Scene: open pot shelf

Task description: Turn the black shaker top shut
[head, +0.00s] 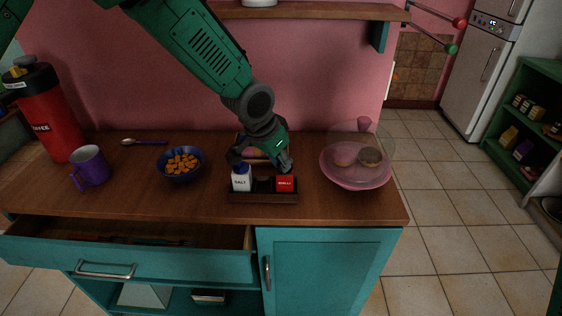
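A dark wooden caddy (262,197) stands near the front edge of the counter. In it are a white salt shaker (241,183) with a blue top at the left and a red chili shaker (285,184) at the right. Between them is a dark shape that I cannot clearly make out. My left gripper (262,166) reaches down over the caddy with its fingers spread, one near the salt shaker's top and one above the chili shaker. I see nothing held, and cannot tell whether a finger touches a shaker. The chili shaker's top is hidden by the gripper. My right gripper is not in view.
A pink stand with a clear dome (357,177) is right of the caddy. A blue bowl of orange pieces (181,164), a purple mug (90,168) and a red canister (45,112) are left. An open drawer (130,262) juts out below. A wall shelf (310,12) is above.

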